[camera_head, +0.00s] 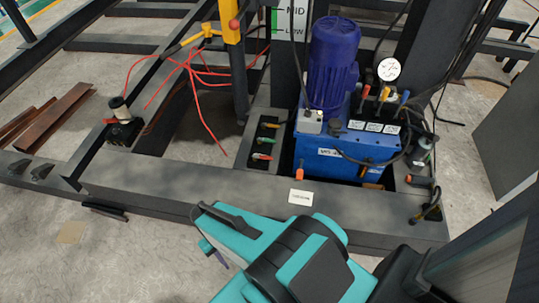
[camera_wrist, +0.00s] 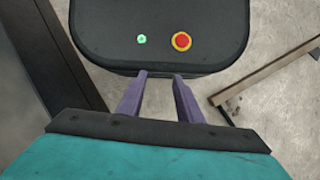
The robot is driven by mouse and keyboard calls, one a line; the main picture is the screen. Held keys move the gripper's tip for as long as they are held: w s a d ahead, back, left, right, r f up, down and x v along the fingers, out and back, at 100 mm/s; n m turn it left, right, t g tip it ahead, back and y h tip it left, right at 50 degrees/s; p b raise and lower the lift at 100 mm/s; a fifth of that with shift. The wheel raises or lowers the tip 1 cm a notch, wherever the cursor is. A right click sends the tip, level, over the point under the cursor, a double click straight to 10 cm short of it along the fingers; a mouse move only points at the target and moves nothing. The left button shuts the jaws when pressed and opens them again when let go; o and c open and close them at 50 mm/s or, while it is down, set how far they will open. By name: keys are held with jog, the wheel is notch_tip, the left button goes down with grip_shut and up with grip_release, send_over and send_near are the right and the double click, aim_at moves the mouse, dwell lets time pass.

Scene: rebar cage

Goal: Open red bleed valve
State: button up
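My gripper (camera_head: 213,251) is low in front of the steel beam in the head view, fingers pointing left. In the wrist view its purple fingers (camera_wrist: 161,77) are apart with nothing between them. The red bleed valve cannot be singled out surely. Small red or orange handles show in the head view: a red one (camera_head: 262,156) in the dark tray left of the blue pump unit (camera_head: 330,148), an orange one (camera_head: 299,173) at its front, and an orange one (camera_head: 420,181) at its right. My gripper touches none of them.
The long dark steel beam (camera_head: 190,190) lies between my gripper and the pump unit. A blue motor (camera_head: 333,65), a gauge (camera_head: 389,69) and coloured levers top the unit. Red hoses (camera_head: 190,75) and a black fitting (camera_head: 124,128) are at left. Concrete floor is open at lower left.

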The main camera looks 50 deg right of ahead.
jog(key=w+d+m+y+b, duration=0.1)
jog(key=w+d+m+b, duration=0.1)
jog(key=w+d+m, duration=0.3)
notch_tip(320, 180, up, 15)
jog(key=m+t+y+b, duration=0.1)
jog(key=m+t+b, duration=1.05)
jog(key=m, duration=1.25)
send_over(266, 157)
jog(key=s+d+b, duration=0.2)
jog(key=s+d, duration=0.1)
jog(key=s, duration=0.3)
jog(key=g, duration=0.2)
jog(key=shift+w+d+f+g, duration=0.2)
jog(key=shift+g, duration=0.05)
jog(key=shift+f, duration=0.15)
jog(key=b+x, duration=0.2)
jog(key=x, duration=1.1)
jog(key=shift+w+a+f+b, duration=0.15)
jog(key=shift+a+f+b, duration=0.1)
jog(key=shift+b, duration=0.1)
